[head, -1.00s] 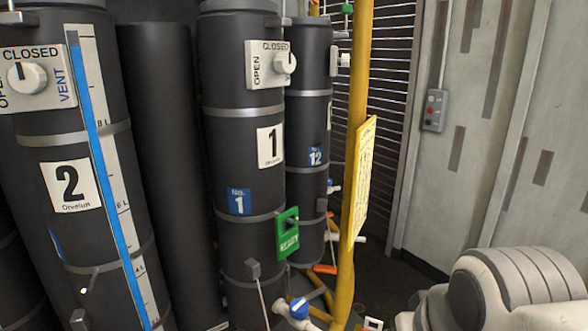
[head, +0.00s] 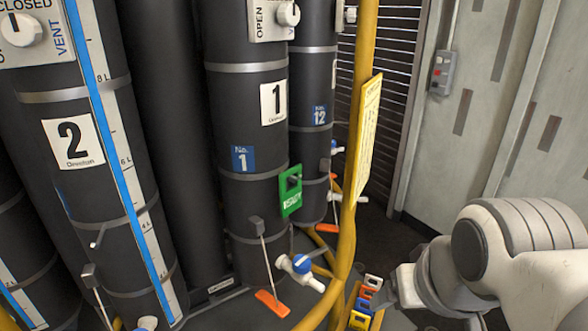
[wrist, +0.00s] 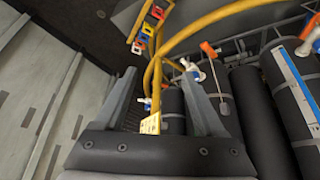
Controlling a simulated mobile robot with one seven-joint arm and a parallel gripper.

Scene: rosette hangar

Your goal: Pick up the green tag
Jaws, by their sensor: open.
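The green tag (head: 290,191) is a flat upright plate with white lettering and an opening near its top. In the head view it hangs at the right side of the black cylinder marked 1 (head: 240,120), left of a yellow pole. I cannot make it out in the wrist view. My gripper (wrist: 158,74) is open, with its two fingers spread and nothing held between them. My pale arm shows at the lower right of the head view, right of the pole and apart from the tag.
The yellow pole (head: 361,60) carries a yellow placard (head: 367,135) and stands between my arm and the tag. A rack of coloured tags (head: 365,301) is low near the pole. A blue-and-white valve (head: 301,264) and orange-ended lever (head: 272,303) sit below the tag.

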